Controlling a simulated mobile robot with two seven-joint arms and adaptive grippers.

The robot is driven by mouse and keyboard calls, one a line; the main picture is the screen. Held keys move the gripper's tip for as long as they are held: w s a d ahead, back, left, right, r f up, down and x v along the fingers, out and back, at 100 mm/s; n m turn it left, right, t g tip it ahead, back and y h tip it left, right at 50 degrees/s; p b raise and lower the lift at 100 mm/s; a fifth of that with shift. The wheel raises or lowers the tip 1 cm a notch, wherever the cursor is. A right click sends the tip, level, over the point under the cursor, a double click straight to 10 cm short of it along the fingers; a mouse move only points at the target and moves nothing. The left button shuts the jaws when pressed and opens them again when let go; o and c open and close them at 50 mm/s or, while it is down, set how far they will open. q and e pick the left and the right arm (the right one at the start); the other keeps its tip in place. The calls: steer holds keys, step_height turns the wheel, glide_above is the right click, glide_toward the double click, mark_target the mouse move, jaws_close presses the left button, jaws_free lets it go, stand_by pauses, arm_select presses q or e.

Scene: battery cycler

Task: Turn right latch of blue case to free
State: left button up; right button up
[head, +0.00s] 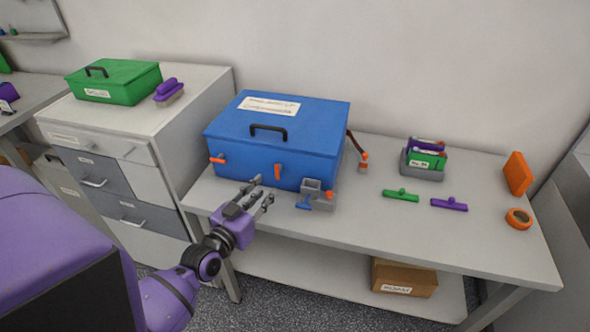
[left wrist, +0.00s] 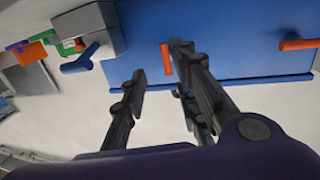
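The blue case (head: 276,137) stands shut on the bench, with a black lid handle and a white label. Its right latch (head: 277,171) is an orange lever standing roughly upright on the front face. Its left latch (head: 217,160) is orange and lies roughly level. My left gripper (head: 262,190) is in front of the case, just below the right latch, with its fingers spread and empty. In the left wrist view the right latch (left wrist: 166,59) appears between the fingertips, close to one finger; contact cannot be told. The left latch (left wrist: 298,44) is off to the right there. My right gripper is not in view.
A grey block with a blue lever (head: 304,201) stands close by the case's front right. A grey holder (head: 421,174), a green tool (head: 400,195), a purple tool (head: 449,204) and an orange roll (head: 518,218) are further right. The bench front is clear.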

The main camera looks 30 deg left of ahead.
mark_target(276, 172)
arm_select(q)
steer(key=shift+t, duration=0.3)
steer(key=w, duration=0.4)
steer(key=w+a+r, duration=0.1)
steer(key=w, duration=0.1)
steer(key=shift+w, duration=0.7)
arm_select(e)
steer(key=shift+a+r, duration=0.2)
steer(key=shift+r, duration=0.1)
arm_select(q)
jaws_close()
